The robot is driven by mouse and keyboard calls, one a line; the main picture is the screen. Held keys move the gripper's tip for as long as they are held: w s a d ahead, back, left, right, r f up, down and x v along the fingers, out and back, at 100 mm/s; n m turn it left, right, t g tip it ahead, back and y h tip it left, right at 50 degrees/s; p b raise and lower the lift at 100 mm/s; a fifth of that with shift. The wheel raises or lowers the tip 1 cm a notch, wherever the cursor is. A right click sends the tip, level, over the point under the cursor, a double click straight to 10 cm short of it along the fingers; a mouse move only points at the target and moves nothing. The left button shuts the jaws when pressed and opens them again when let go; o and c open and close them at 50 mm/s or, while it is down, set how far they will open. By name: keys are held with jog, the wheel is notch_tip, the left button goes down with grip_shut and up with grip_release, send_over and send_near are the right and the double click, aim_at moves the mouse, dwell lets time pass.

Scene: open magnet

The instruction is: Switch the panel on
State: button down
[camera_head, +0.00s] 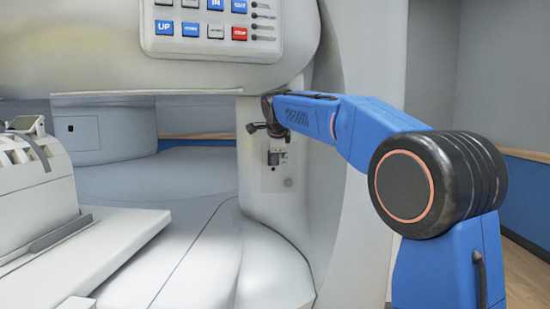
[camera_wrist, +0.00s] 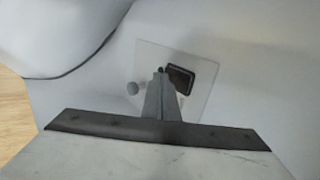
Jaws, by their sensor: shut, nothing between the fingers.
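A small pale plate is fixed to the white column under the large housing. In the wrist view the plate (camera_wrist: 205,97) carries a black rectangular switch (camera_wrist: 181,78) and a round grey knob (camera_wrist: 132,88). In the head view the plate (camera_head: 268,184) and its knob (camera_head: 288,182) show just below my wrist. My gripper (camera_wrist: 161,72) is shut and empty, with its fingertips in front of the plate, beside the black switch. I cannot tell whether the tips touch anything. The fingers hide part of the plate. In the head view the fingers are hard to make out.
A control panel (camera_head: 206,27) with blue, white and red buttons is on the housing above. A white bed (camera_head: 100,255) with a ribbed coil (camera_head: 25,170) stands at the left. The white housing curves close around my wrist. Wooden floor (camera_head: 530,270) shows at the right.

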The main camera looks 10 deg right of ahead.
jog(key=shift+w, duration=0.5)
jog(key=shift+w+f, duration=0.1)
jog(key=shift+f, duration=0.05)
jog(key=shift+w+d, duration=0.1)
jog(key=shift+r, duration=0.95)
jog(key=shift+f, duration=0.1)
